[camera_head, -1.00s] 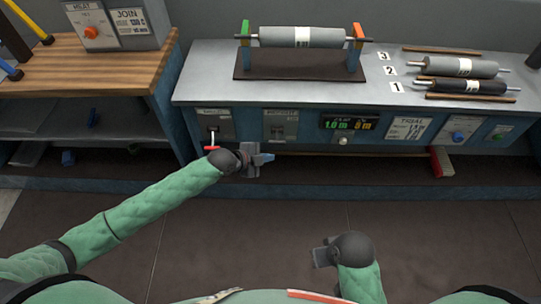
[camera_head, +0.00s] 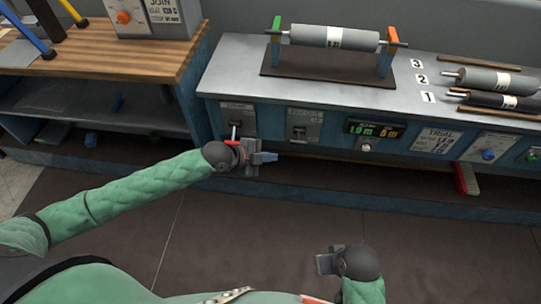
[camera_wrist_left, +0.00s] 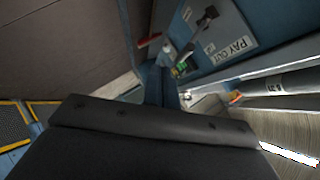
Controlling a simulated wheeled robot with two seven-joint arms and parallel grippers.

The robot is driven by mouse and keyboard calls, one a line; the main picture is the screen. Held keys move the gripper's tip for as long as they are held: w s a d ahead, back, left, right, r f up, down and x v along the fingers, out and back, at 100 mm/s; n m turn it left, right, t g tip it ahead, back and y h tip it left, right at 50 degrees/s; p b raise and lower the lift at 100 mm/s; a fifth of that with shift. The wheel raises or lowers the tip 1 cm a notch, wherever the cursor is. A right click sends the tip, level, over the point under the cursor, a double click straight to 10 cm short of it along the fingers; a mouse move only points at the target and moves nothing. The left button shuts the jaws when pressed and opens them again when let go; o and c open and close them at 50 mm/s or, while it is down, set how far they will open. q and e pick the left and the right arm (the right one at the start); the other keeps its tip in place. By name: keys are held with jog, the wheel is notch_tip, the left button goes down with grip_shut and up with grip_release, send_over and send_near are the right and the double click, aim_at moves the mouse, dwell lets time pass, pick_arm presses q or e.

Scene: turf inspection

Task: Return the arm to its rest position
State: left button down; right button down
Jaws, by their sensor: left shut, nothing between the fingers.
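My left arm in its green sleeve reaches in from the left in the head view. My left gripper (camera_head: 268,158) is shut and empty, in front of the blue bench front, below the lever panel (camera_head: 238,117). Its closed fingers also show in the left wrist view (camera_wrist_left: 160,88), with the PAY OUT label (camera_wrist_left: 230,48) beyond them. My right gripper (camera_head: 324,262) is low at the bottom of the head view, over the dark floor and away from the bench. Its fingers are too small to tell open from shut.
The grey bench (camera_head: 225,75) carries a roller (camera_head: 335,37) on a stand and spare rollers (camera_head: 495,80) at the right. A wooden-topped shelf unit (camera_head: 110,62) stands at the left. A red-ended bar (camera_head: 466,179) lies under the bench. The floor (camera_head: 230,240) in front is clear.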

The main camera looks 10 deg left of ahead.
dwell(0.7)
pick_arm(q)
jog(key=s+a+f+n+y, duration=0.1)
jog(key=a+f+n+y, duration=0.1)
jog(key=a+n+y, duration=0.25)
jog(key=s+a+r+n+y, duration=0.2)
jog(key=s+r+n+y, duration=0.15)
jog(key=r+n, duration=0.55)
jog(key=s+f+n+g, duration=0.1)
jog(key=s+f, duration=0.3)
jog(key=s, duration=0.4)
jog(key=s+f+n+g+p, duration=0.1)
jog(key=s+f+n, duration=0.1)
jog(key=s, duration=0.6)
jog(key=s+d+f+n+g, duration=0.1)
jog(key=s+f+n+g, duration=0.1)
jog(key=s+f, duration=0.3)
jog(key=s, duration=0.4)
jog(key=shift+f+n, duration=0.35)
pick_arm(e)
jog(key=shift+s+d+r+g+h, duration=0.15)
jog(key=shift+s+d+r, duration=0.05)
jog(key=shift+d+r, duration=0.3)
jog(key=shift+s+d+r+g+h, duration=0.2)
jog(key=shift+d+r, duration=0.2)
jog(key=shift+r, duration=0.15)
jog(key=shift+r, duration=0.15)
